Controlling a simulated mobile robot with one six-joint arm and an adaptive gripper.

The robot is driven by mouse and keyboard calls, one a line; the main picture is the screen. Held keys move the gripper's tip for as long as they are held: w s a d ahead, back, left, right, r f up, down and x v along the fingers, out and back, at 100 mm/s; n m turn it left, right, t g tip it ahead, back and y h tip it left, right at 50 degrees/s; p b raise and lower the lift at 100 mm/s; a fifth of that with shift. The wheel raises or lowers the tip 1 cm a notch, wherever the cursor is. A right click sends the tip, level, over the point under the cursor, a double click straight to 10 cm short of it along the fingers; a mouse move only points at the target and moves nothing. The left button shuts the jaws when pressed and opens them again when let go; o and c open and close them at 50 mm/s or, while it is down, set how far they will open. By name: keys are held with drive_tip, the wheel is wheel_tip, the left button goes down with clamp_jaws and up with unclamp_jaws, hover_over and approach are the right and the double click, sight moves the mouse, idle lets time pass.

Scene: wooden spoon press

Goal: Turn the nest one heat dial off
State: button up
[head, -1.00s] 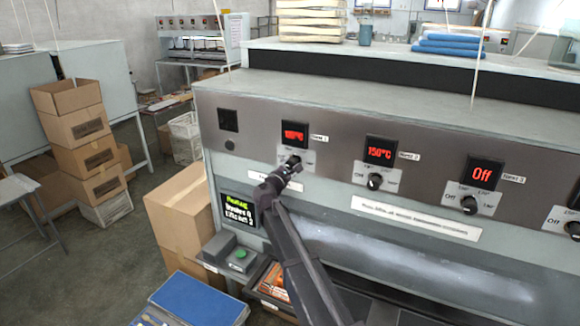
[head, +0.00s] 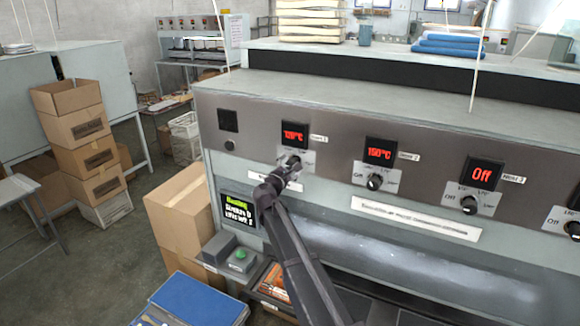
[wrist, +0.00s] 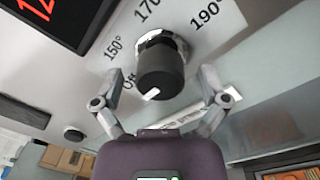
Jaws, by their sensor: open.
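The nest one heat dial is a black knob (wrist: 160,68) on a pale plate marked Off, 150°, 170° and 190°, seen in the wrist view. Its white pointer mark is at the lower left of the knob, on the side of the Off label (wrist: 130,78). My gripper (wrist: 167,80) is open, with one finger on either side of the knob; I cannot tell whether they touch it. In the head view my gripper (head: 290,163) is at the nest one plate and largely hides the dial. The nest one display (head: 294,135) shows lit red digits starting with 12.
To the right, the nest two dial (head: 375,182) sits under a lit display and the nest three dial (head: 470,205) under a display reading Off. A green button box (head: 241,256) and a status screen (head: 239,210) are at lower left. Cardboard boxes (head: 180,215) stand beside the machine.

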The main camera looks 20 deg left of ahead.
drive_tip(key=shift+m, duration=0.3)
drive_tip(key=shift+m, duration=2.7)
drive_tip(key=m+h, duration=0.1)
drive_tip(key=m, duration=0.5)
drive_tip(key=shift+m, duration=0.3)
drive_tip(key=m, duration=0.6)
drive_tip(key=shift+r, duration=0.1)
drive_tip(key=m+p, duration=0.1)
drive_tip(key=m, duration=0.5)
drive_tip(key=shift+g, duration=0.3)
drive_tip(key=s+a, duration=0.2)
drive_tip(key=s, duration=1.2)
drive_tip(key=w+d+f+m+g+h+b, duration=0.1)
drive_tip(key=d+f+g+h+b, duration=0.1)
drive_tip(key=d+f, duration=0.6)
drive_tip(key=w+d+f+m+g+h+b, duration=0.1)
drive_tip(key=d+f+g+b, duration=0.3)
drive_tip(key=d, duration=1.3)
wheel_tip(320, 180, down, 5)
drive_tip(key=w+h+b, duration=0.1)
drive_tip(key=b, duration=0.2)
drive_tip(key=shift+w+f+m+g, duration=0.15)
drive_tip(key=shift+w+m+g, duration=0.05)
drive_tip(key=shift+m+g, duration=0.1)
